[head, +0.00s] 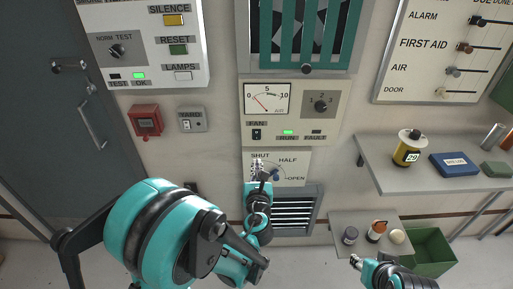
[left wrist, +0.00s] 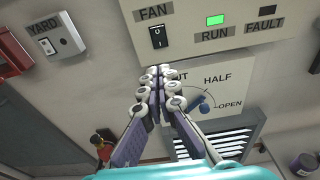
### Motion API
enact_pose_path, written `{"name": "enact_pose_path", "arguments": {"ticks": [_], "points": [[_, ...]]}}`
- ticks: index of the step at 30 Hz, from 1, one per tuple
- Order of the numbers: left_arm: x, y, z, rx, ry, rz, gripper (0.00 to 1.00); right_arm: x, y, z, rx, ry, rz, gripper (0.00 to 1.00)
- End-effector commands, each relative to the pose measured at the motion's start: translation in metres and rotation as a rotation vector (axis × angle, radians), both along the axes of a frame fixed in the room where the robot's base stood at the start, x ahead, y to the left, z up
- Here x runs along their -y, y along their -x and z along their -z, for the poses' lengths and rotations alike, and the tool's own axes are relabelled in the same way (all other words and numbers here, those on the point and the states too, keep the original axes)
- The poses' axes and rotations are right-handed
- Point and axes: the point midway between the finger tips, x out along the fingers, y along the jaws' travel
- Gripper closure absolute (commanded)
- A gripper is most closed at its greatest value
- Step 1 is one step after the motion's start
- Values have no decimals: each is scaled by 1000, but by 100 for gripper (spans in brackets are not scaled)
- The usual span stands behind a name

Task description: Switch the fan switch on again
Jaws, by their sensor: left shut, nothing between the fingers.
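The fan switch (head: 256,134) is a small black rocker under the FAN label on the cream gauge panel. It shows larger in the left wrist view (left wrist: 158,37), with a white mark on its face. The green RUN lamp (left wrist: 215,20) beside it is lit and the FAULT lamp looks dark. My left gripper (head: 258,166) is shut and empty, just below the switch, in front of the SHUT/HALF/OPEN plate. In the left wrist view its fingertips (left wrist: 159,70) point up at the switch, apparently apart from it. My right gripper (head: 357,262) is at the lower right; its jaws are unclear.
A blue-handled dial (left wrist: 204,104) and a louvred vent (head: 293,212) lie below the panel, close to my left gripper. A yard switch (head: 192,119) and red box (head: 146,121) are to the left. A shelf (head: 400,185) with a yellow canister (head: 407,150) juts out right.

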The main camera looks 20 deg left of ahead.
Motion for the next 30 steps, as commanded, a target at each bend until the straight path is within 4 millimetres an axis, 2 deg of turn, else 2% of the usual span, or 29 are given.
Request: {"name": "enact_pose_path", "arguments": {"ticks": [11,16,20,30], "points": [[0,0,1,7,-2,1,100,0,0,0,0,0,0,60],[-3,-10,3,6,-2,-1,100,0,0,2,0,0,0,60],[-10,-31,7,6,-2,-1,100,0,0,6,0,0,0,60],[-30,-99,16,6,-1,-1,100,0,0,20,0,0,0,60]]}}
